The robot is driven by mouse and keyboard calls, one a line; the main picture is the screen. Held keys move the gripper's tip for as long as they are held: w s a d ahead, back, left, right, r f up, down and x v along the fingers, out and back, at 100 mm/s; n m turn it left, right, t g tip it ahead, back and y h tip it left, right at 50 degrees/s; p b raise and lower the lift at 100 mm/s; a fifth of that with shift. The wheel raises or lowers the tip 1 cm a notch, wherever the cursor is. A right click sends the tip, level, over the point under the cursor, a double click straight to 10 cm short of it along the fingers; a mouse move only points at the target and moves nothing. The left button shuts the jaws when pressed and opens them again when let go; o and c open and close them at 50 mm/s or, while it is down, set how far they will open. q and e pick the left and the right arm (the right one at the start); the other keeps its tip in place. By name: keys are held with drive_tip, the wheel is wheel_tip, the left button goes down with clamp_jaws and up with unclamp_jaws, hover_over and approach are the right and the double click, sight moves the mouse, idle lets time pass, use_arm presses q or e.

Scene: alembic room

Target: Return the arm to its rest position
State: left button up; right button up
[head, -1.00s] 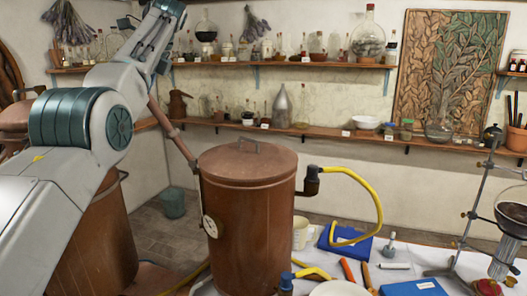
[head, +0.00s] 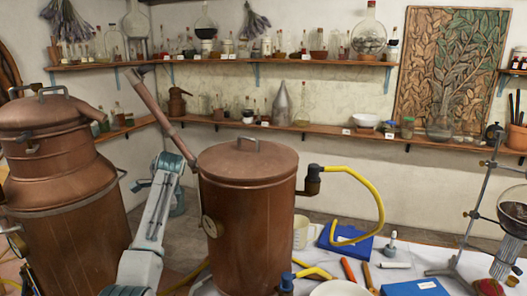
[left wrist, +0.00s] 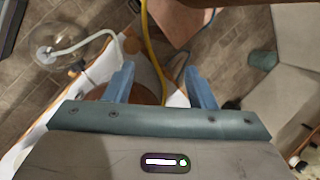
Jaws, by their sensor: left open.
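My left arm (head: 150,225) rises from the bottom left in the head view, between two copper vessels. Its gripper cannot be made out there. In the left wrist view my left gripper (left wrist: 162,78) is open, with its two blue fingers apart and nothing held between them. It points down over the tiled floor and hoses. My right arm and gripper are not in view.
The copper boiler (head: 250,215) stands right of my arm and the large copper still (head: 65,200) left of it. A yellow hose (head: 375,195) loops over the cluttered table (head: 420,262). A glass flask (left wrist: 60,42) and teal bucket (left wrist: 262,63) show in the wrist view.

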use_arm(q)
drive_tip(key=s+f+n+h, duration=0.1)
drive_tip(key=s+f+n, duration=0.5)
drive_tip(key=s+f, duration=1.75)
drive_tip(key=s+d+n+t+h, duration=0.1)
drive_tip(key=s+d+n, duration=0.15)
drive_tip(key=s, duration=1.25)
drive_tip(key=s+d+n+h, duration=0.1)
drive_tip(key=s+d+n, duration=0.15)
drive_tip(key=s, duration=1.35)
drive_tip(key=a+f+g+b, duration=0.15)
drive_tip(key=f+b, duration=0.25)
drive_tip(key=f, duration=1.4)
drive_tip(key=a+f+t+b, duration=0.1)
drive_tip(key=a+f+b, duration=0.15)
drive_tip(key=f, duration=1.65)
drive_tip(key=s+f+g+b, duration=0.1)
drive_tip(key=s+f+b, duration=0.2)
drive_tip(key=s+f, duration=0.6)
drive_tip(key=s+f+b, duration=0.4)
drive_tip(key=s+f, duration=0.5)
drive_tip(key=f, duration=0.8)
drive_tip(key=shift+s+a+n+g, duration=0.2)
drive_tip(key=shift+s+n+g, duration=0.05)
drive_tip(key=shift+n+g, duration=0.15)
